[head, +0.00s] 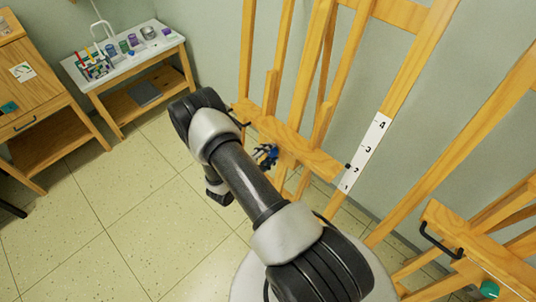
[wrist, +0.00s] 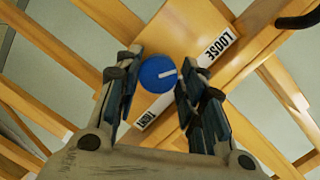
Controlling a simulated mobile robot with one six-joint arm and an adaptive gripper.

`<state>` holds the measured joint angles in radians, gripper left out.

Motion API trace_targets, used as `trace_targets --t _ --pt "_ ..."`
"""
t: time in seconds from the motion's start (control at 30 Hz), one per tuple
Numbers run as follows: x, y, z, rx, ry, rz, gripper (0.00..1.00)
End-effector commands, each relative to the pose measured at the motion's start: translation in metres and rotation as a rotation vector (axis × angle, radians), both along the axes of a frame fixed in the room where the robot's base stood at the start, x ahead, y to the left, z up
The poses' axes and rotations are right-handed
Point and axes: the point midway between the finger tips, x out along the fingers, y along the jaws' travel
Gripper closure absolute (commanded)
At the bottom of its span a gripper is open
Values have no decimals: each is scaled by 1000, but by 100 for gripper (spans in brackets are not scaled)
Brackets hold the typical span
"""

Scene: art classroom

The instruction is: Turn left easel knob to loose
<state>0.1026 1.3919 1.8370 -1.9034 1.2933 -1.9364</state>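The left easel (head: 290,148) is light wood and carries a white numbered strip (head: 365,150). In the wrist view, a round blue knob (wrist: 152,82) sits on its wooden crosspiece. The knob's white pointer mark points right and slightly up. A LOOSE label (wrist: 218,46) is up and right of the knob, and a TIGHT label (wrist: 148,116) is below left. My gripper (wrist: 158,80) is open, with one finger on each side of the knob; I cannot tell whether they touch it. In the head view my gripper (head: 266,156) is small and partly hidden by my arm.
A black handle (wrist: 298,20) shows beyond the LOOSE label. A second easel (head: 500,268) with a green knob (head: 489,289) and black handle stands at the right. A white-topped table (head: 118,66) with art supplies and a wooden cabinet (head: 35,85) are left. Tiled floor (head: 120,220) is clear.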

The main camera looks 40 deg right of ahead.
Motion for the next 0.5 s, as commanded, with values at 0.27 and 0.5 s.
trace_targets --t 0.27,0.5 --pt "0 0 0 2 -1 0 46" --pt "0 0 -1 2 -1 1 46"
